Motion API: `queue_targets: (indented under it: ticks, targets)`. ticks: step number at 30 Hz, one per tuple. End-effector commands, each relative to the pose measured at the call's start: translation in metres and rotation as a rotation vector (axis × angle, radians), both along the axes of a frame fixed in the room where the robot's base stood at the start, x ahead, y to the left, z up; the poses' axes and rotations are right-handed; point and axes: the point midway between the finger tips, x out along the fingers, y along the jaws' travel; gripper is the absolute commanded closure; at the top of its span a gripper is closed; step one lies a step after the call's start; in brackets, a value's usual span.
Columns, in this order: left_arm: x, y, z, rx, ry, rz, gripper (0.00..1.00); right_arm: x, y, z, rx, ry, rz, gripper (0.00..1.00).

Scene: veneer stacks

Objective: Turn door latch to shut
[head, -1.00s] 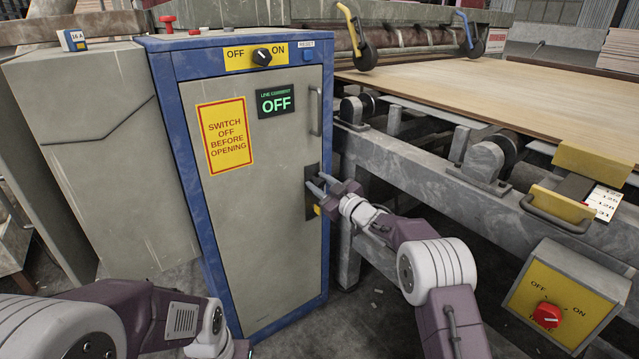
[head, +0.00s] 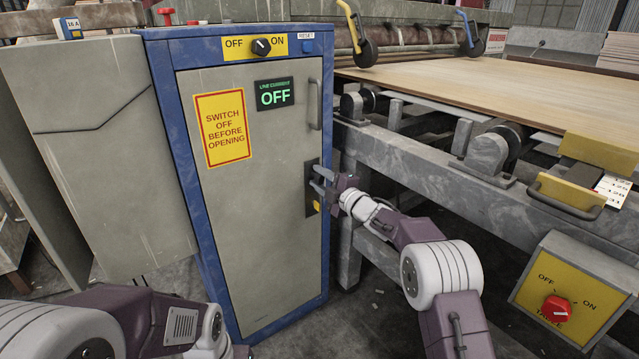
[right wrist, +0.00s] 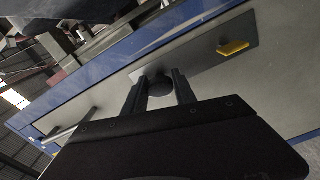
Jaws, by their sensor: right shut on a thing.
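The blue-framed cabinet has a grey door (head: 255,225), which looks closed in its frame. On the door's right edge is a dark latch plate (head: 311,188) with a yellow tab at its lower end; the tab also shows in the right wrist view (right wrist: 232,47). My right gripper (head: 320,182) is at the plate, shut on the dark latch knob (right wrist: 160,86), which sits between its two fingers. The fingers partly hide the latch in the head view. My left gripper (head: 240,351) is only partly in view at the bottom edge; its fingers are hidden.
A fixed door handle (head: 315,104) is above the latch. The display (head: 274,94) reads OFF; a black selector knob (head: 262,46) sits above it.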

Motion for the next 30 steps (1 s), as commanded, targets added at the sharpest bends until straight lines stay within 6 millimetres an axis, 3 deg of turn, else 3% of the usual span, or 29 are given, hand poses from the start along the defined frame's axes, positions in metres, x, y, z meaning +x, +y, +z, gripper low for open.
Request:
queue_targets:
  ticks: [12,30]
  targets:
    - [0.000,0.000,-0.016,0.000,0.000,0.000,0.45,0.000,0.001,-0.002,-0.185,-0.133,0.001,1.00]
    - [0.000,0.000,-0.018,0.000,0.000,0.000,0.45,0.000,0.001,-0.001,-0.232,-0.165,0.002,1.00]
